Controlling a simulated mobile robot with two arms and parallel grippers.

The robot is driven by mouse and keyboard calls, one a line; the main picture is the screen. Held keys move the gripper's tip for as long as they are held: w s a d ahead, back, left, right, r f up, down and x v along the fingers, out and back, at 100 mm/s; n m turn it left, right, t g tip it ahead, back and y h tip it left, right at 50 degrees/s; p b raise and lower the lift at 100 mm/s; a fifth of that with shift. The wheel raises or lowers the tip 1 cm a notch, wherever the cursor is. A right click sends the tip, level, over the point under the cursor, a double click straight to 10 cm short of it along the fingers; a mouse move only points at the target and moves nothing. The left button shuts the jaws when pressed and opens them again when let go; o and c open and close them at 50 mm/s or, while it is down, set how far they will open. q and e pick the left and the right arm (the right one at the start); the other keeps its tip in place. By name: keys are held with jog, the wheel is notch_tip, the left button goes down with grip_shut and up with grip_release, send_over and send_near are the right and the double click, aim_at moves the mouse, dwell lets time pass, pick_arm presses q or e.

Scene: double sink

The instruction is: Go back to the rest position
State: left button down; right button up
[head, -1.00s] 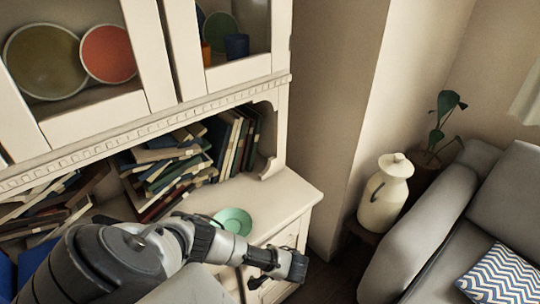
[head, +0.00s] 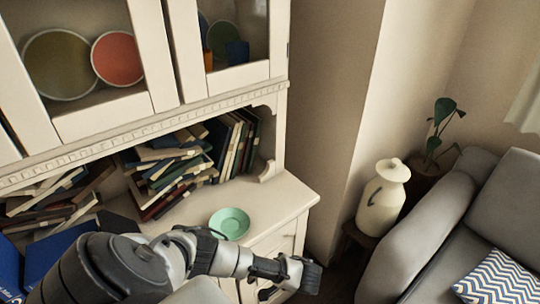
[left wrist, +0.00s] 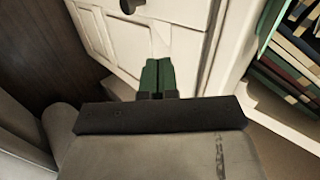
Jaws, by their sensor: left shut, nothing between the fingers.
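My left gripper (head: 310,277) is at the bottom centre of the head view, at the end of my left arm. It is in front of the cabinet (head: 277,190), below and to the right of the green saucer on its counter. In the left wrist view its two green fingertips (left wrist: 158,76) are together with nothing between them. They point at the white cabinet doors. A dark door knob shows at the top of that view. My right gripper is not in either view.
The green saucer (head: 230,222) lies on the counter near its front edge. Piled books (head: 172,170) fill the shelf behind. A cream jug (head: 382,197) stands on a small stool beside the grey sofa (head: 420,235), with a potted plant (head: 440,125) behind.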

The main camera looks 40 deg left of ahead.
pick_arm(q)
jog(key=v, duration=0.6)
jog(key=shift+s, duration=0.25)
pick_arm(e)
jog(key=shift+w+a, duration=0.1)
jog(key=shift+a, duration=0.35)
